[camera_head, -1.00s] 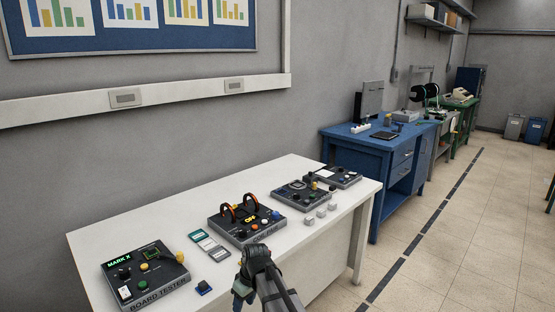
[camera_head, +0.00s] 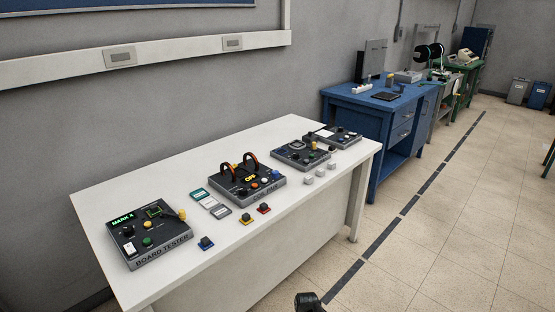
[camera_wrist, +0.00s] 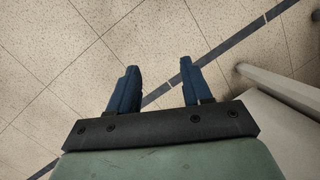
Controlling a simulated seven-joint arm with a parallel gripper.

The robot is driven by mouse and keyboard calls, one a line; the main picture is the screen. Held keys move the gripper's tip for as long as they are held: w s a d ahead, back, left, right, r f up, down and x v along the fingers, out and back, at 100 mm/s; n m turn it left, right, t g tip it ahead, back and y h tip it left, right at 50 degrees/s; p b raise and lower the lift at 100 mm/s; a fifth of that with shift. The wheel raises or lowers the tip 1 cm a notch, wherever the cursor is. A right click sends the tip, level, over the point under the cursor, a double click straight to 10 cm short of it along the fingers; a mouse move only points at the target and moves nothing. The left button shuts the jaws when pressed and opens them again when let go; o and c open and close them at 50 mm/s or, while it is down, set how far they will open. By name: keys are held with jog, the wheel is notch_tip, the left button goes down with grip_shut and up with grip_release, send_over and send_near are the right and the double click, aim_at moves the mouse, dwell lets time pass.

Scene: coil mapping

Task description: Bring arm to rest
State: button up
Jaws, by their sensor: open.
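My gripper (camera_wrist: 158,82) is open in the wrist view, its two dark blue fingers apart with only floor tiles and a dark floor line between them. It holds nothing. In the head view only a small dark piece of my arm (camera_head: 308,301) shows at the bottom edge, in front of the white table (camera_head: 165,175) and clear of it; the fingers are not visible there. On the table stand the board tester (camera_head: 150,240) and a dark box with two orange-black coils (camera_head: 246,187).
Two more dark control boxes (camera_head: 302,156) (camera_head: 333,137) stand at the table's far end. Blue, yellow and red small blocks (camera_head: 206,243) (camera_head: 246,219) (camera_head: 263,208), flat cards (camera_head: 211,203) and grey cubes (camera_head: 308,180) lie between. A blue workbench (camera_head: 375,120) stands behind.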

jog(key=s+d+f+m+g, duration=0.1)
jog(key=s+d+f, duration=0.2)
jog(key=s, duration=0.5)
jog(key=s+d+f+m+g, duration=0.1)
jog(key=s+d+f, duration=0.2)
jog(key=s, duration=0.5)
jog(key=s+d+f+m+g, duration=0.1)
jog(key=s+d+f+m, duration=0.1)
jog(key=s, duration=0.6)
jog(key=shift+d+f, duration=0.45)
jog(key=shift+f, duration=0.1)
